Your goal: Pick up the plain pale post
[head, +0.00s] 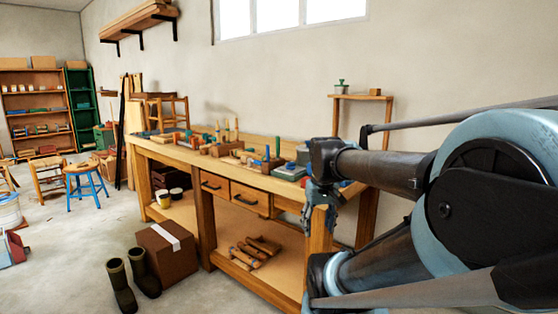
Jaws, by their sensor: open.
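Small upright pieces stand on the wooden workbench (170,152), toward its back middle. Among them are pale wooden uprights (236,129), too small to tell for sure which is the plain pale post. Blue and green uprights stand nearby. My gripper (319,218) hangs pointing down at the bench's near right end, apart from the pale uprights and to their right. It is open and I see nothing held in it. My arm hides part of the bench's right end.
Wooden blocks, tools and a grey-green box (289,171) crowd the benchtop. Wood pieces (250,255) lie on the lower shelf. A cardboard box (167,252) and dark boots (121,287) stand on the floor in front. A blue stool (85,171) is at left; floor between is clear.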

